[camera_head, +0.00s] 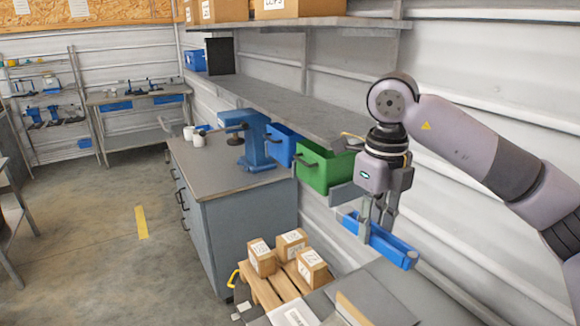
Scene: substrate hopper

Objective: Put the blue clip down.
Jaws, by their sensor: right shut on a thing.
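The blue clip (392,246) is a long blue piece at the right of the head view. My right gripper (376,222) points down and is shut on it, near its left end. The clip lies slantwise, its right end lower in the picture, above or at the grey surface (385,285) at lower right. I cannot tell whether it touches that surface. The fingers hide a little of the clip. My left gripper is not in view.
A green bin (325,172) and a blue bin (283,147) are close left of my right gripper, below a long grey shelf (290,108). Cardboard boxes (312,266) stand on a pallet (262,291). A grey cabinet (240,215) carries a blue press (253,138).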

